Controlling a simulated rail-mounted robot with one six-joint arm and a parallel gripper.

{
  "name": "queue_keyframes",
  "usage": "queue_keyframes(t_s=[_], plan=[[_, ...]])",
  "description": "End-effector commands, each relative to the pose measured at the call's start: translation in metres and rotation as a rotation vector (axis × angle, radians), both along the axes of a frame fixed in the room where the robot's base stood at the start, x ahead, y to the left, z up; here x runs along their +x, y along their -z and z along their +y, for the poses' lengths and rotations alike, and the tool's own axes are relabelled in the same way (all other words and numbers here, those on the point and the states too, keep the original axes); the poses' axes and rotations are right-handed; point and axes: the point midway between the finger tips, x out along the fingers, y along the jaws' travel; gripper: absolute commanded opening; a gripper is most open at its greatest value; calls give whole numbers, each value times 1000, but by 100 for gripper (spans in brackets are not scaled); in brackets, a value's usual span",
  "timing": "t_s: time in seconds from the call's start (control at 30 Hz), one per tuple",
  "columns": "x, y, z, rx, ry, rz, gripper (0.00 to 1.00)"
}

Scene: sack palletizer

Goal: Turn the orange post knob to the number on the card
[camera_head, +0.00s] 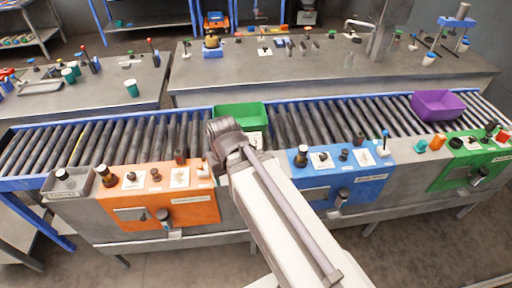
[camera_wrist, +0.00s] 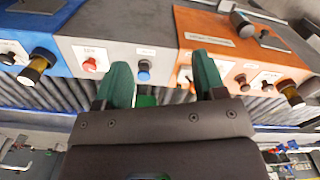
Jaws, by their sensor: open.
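The orange post (camera_head: 190,210) stands left of my arm in the head view and at the upper right in the wrist view (camera_wrist: 225,30). A black and gold knob (camera_head: 106,176) stands at its left end; it shows at the right in the wrist view (camera_wrist: 290,93). A dark front knob (camera_head: 164,216) sits on its front face. White cards (camera_head: 179,177) lie on its top, too small to read. My gripper (camera_wrist: 160,62) is open and empty, its green fingers over the grey stretch between the blue and orange posts. My arm hides it in the head view.
A blue post (camera_head: 375,178) and a green post (camera_head: 455,178) stand to the right. A roller conveyor (camera_head: 90,145) runs behind the posts, with a green bin (camera_head: 240,112) and a purple bin (camera_head: 437,105).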

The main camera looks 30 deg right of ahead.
Motion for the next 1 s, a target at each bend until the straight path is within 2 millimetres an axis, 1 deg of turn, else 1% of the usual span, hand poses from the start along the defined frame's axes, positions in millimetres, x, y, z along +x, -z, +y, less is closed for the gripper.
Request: queue_keyframes(t_s=[0.07,0.23,0.27,0.33,0.37,0.47,0.5,0.57,0.6,0.67,0.7,0.73,0.77,0.8,0.9,1.0], plan=[[0,0,0,0,0,0,63],[0,1,1,0,-3,0,63],[0,2,4,0,-11,0,63],[5,6,20,0,-48,0,63],[17,9,31,0,-74,0,63],[92,21,96,0,-213,-1,63],[125,25,130,0,-304,-1,63],[172,30,183,0,-467,0,63],[200,32,218,0,-581,0,63],[236,35,263,0,-749,0,63],[258,35,287,0,-856,0,63],[274,35,299,1,-933,0,63],[283,33,301,1,-991,0,63],[285,33,299,2,-1055,1,63],[277,33,296,2,-1146,0,63],[277,33,295,2,-1160,0,63]])
